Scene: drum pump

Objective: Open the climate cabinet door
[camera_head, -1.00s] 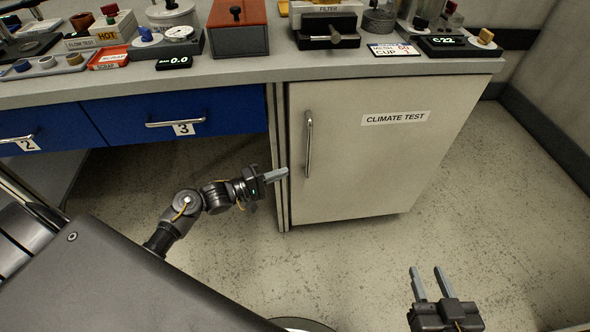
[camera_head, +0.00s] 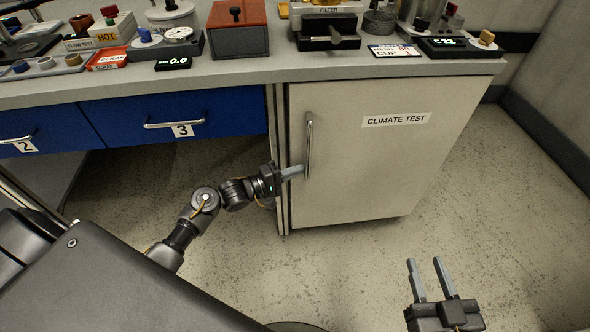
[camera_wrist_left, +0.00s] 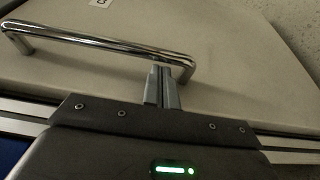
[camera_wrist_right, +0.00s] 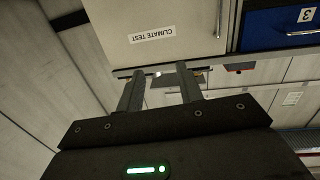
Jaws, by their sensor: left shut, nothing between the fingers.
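The climate cabinet door (camera_head: 370,170) is a beige panel with a CLIMATE TEST label, and it looks closed. Its chrome bar handle (camera_head: 309,145) stands upright near the door's left edge. My left gripper (camera_head: 298,171) is shut and empty, with its fingertips at the lower end of the handle. In the left wrist view the shut fingers (camera_wrist_left: 162,85) lie right by one end of the handle (camera_wrist_left: 100,43); I cannot tell whether they touch it. My right gripper (camera_head: 425,265) is open and empty, low in front of the cabinet; its fingers also show in the right wrist view (camera_wrist_right: 160,85).
Blue drawers (camera_head: 175,115) with handles are left of the cabinet. The worktop (camera_head: 240,68) above carries several instruments and containers. The floor (camera_head: 520,220) right of and in front of the cabinet is clear. A wall (camera_head: 565,90) stands on the right.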

